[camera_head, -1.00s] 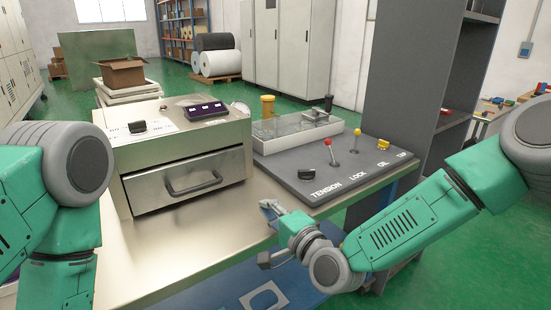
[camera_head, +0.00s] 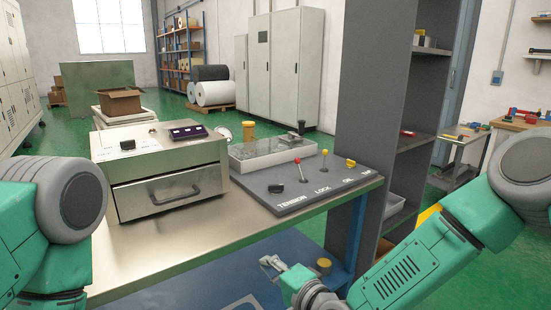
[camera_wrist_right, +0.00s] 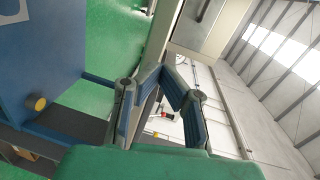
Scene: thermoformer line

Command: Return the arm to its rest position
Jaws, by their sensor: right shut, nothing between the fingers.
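My right gripper (camera_head: 273,264) is at the lower middle of the head view, in front of the bench's front edge and below the bench top. It holds nothing, and its fingers are closed together. In the right wrist view its blue-grey fingers (camera_wrist_right: 155,78) meet near the centre. My right arm (camera_head: 415,268) comes in from the lower right. My left arm (camera_head: 45,235) stands at the left edge; its gripper is outside the frame.
The metal bench (camera_head: 165,258) carries a drawer unit (camera_head: 165,180), a control panel (camera_head: 300,194) with levers and knobs, and a clear-topped tray (camera_head: 262,154). A dark shelf unit (camera_head: 375,110) stands right of the bench. Green floor (camera_head: 420,222) shows beyond it.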

